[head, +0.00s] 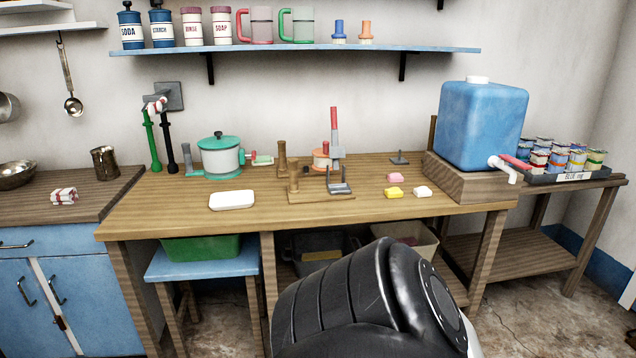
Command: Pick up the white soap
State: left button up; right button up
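A small white soap (422,191) lies on the wooden table near its front right. A yellow soap (394,193) lies just to its left, and a pink soap (394,178) lies behind. A larger white rounded block or dish (232,200) lies at the table's left front; I cannot tell which it is. Neither gripper is in view. A dark link of my own arm rises at the bottom centre, in front of the table's edge.
A green-lidded pot (220,160) and a wooden stand (320,194) are to the left. The table's front middle is mostly clear. A blue shelf (300,48) hangs above.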

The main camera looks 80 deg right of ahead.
aim_at(423, 192)
jog(key=z, duration=3.1)
